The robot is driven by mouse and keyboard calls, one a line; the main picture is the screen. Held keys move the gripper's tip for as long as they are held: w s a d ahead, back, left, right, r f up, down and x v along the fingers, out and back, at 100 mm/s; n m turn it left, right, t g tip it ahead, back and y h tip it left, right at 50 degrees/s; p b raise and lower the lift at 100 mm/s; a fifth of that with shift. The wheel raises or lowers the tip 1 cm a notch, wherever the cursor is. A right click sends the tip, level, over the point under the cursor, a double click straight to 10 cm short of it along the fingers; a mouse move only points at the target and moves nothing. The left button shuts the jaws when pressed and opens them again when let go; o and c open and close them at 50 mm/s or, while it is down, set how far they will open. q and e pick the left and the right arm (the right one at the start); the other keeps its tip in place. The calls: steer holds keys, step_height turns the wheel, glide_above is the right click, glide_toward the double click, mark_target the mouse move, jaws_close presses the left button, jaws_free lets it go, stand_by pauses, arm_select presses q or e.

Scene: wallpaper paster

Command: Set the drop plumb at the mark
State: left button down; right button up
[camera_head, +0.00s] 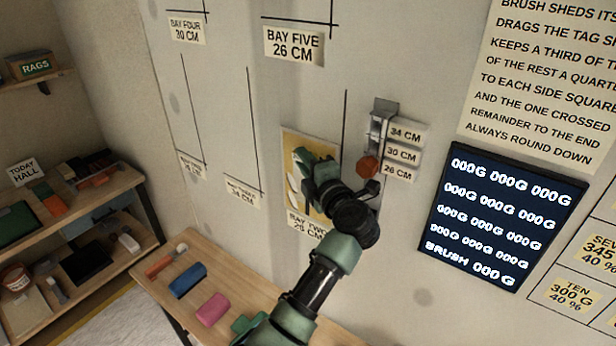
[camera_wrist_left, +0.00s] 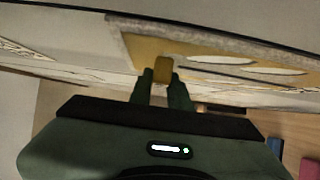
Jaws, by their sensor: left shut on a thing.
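The drop is an ochre paper panel with white leaf shapes (camera_head: 295,146) on or close against the wall, partly hidden by my left gripper (camera_head: 310,172). A thin black vertical line (camera_head: 345,115) on the wall runs just right of the drop's upper right corner. I cannot tell whether the drop touches the wall. My right gripper is out of view.
A BAY TWO label (camera_head: 303,225) is below the drop. A wooden table (camera_head: 170,285) with blue (camera_head: 187,280) and pink (camera_head: 212,309) blocks stands below. Shelves (camera_head: 65,255) are left.

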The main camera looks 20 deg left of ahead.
arm_select(q)
steer(key=shift+a+r, duration=0.1)
steer(key=shift+a, duration=0.05)
stand_by(0.7)
steer(key=c, duration=1.5)
jaws_free()
steer(key=shift+o, duration=1.2)
steer(key=shift+w+a, duration=0.1)
steer(key=shift+a, duration=0.05)
